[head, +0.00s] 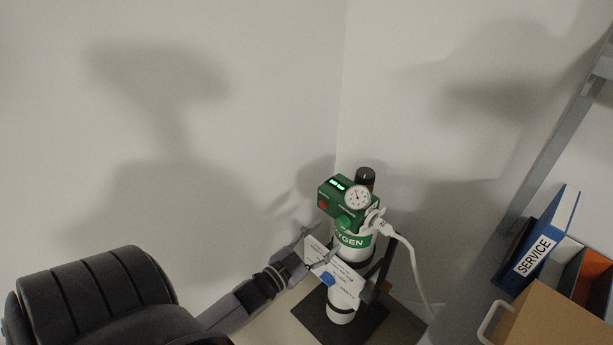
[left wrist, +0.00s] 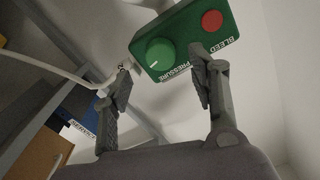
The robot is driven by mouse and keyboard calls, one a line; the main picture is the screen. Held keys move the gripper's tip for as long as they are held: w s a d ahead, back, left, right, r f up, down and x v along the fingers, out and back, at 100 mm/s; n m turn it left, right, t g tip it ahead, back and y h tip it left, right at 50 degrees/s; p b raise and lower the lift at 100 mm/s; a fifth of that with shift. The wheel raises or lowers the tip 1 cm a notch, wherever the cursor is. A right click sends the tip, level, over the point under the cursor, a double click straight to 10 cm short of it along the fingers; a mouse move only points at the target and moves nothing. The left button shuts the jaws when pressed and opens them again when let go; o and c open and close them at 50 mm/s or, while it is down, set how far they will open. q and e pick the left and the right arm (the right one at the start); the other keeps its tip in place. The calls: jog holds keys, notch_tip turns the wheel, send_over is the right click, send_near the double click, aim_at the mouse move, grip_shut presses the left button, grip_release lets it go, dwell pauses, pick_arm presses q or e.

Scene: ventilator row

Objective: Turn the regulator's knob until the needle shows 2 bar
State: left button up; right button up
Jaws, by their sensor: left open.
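The green regulator (head: 329,191) sits on top of a white oxygen cylinder (head: 342,300). Its round white gauge (head: 357,197) faces up; the needle is too small to read surely. The round green knob (head: 345,222) is on the regulator's front, and in the left wrist view the knob (left wrist: 160,53), with a white mark, is above the label PRESSURE. A red BLEED button (left wrist: 212,20) is beside it. My left gripper (head: 318,246) is open, just below and left of the knob. In the left wrist view its fingers (left wrist: 160,64) are spread, with the knob appearing between the tips. My right gripper is not in view.
A white hose (head: 408,250) runs down right of the cylinder. A white printed card (head: 336,267) hangs in front of it, close to my left gripper. A shelf with a blue SERVICE binder (head: 540,250) and a cardboard box (head: 550,318) stands at right. Walls are close behind.

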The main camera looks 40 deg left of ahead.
pick_arm(q)
jog(key=s, duration=0.6)
jog(key=shift+s+a, duration=0.25)
jog(key=shift+s, duration=0.15)
jog(key=s+d+f+n+g+y, duration=0.15)
jog(key=s+f+g, duration=0.3)
jog(key=f, duration=1.05)
jog(key=s+d+f+n+g+y, duration=0.15)
jog(key=s+f+g, duration=0.35)
jog(key=f, duration=0.9)
jog(key=s+d+f+g, duration=0.3)
jog(key=s+f, duration=0.4)
jog(key=s, duration=0.4)
jog(key=s+d+f+g+h, duration=0.1)
jog(key=s+d+f+g, duration=0.3)
jog(key=s+f, duration=0.4)
jog(key=s, duration=0.3)
jog(key=shift+s+f+m, duration=0.2)
jog(key=shift+s+m, duration=0.1)
jog(key=shift+a+g, duration=0.1)
jog(key=shift+g, duration=0.15)
